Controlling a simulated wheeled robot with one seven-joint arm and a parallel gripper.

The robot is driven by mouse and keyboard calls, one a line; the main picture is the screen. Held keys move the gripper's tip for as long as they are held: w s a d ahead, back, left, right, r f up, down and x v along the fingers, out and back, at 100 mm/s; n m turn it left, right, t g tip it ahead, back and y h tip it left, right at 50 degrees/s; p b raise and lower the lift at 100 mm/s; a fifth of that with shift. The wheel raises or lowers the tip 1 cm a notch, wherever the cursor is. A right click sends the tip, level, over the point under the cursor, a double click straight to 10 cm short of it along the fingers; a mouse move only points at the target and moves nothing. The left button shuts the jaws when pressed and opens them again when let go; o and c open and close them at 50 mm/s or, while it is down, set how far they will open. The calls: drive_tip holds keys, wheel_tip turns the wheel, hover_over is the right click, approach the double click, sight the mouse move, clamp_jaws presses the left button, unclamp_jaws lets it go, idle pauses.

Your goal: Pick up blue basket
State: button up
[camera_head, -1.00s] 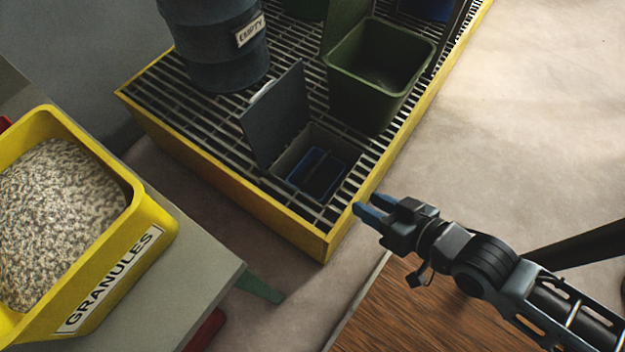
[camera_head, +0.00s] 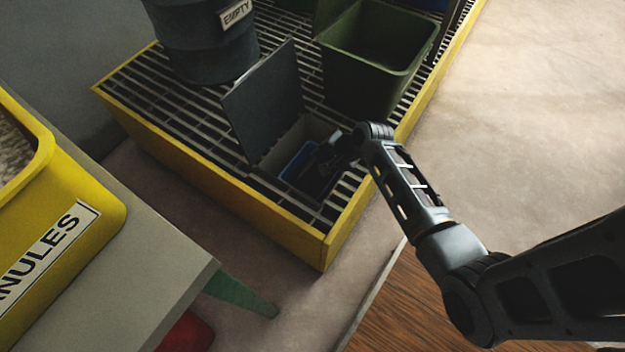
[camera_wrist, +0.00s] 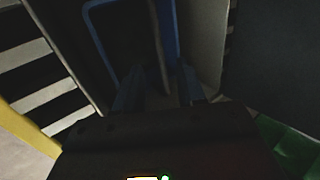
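The blue basket (camera_head: 294,165) sits inside a small grey bin (camera_head: 306,130) whose dark lid (camera_head: 262,100) stands open. My gripper (camera_head: 325,160) reaches down into this bin over the basket, and my wrist partly hides the basket in the head view. In the wrist view the blue rim of the basket (camera_wrist: 97,36) shows at the top. My gripper's two fingers (camera_wrist: 160,88) are apart there, with a thin edge of the basket running between them. The picture is dark, and I cannot tell whether the fingers touch it.
The bin stands on a yellow-edged grating (camera_head: 215,165). A green bin (camera_head: 375,60) stands behind it and a dark drum (camera_head: 200,45) at the back left. A yellow granules container (camera_head: 60,200) rests on a grey table (camera_head: 165,260) at the left. Floor at the right is clear.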

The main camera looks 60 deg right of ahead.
sight(313, 161)
drive_tip(key=shift+b+x, duration=1.7)
drive_tip(key=shift+x, duration=2.3)
drive_tip(key=shift+s+d, duration=0.1)
drive_tip(key=shift+c, duration=0.3)
clamp_jaws()
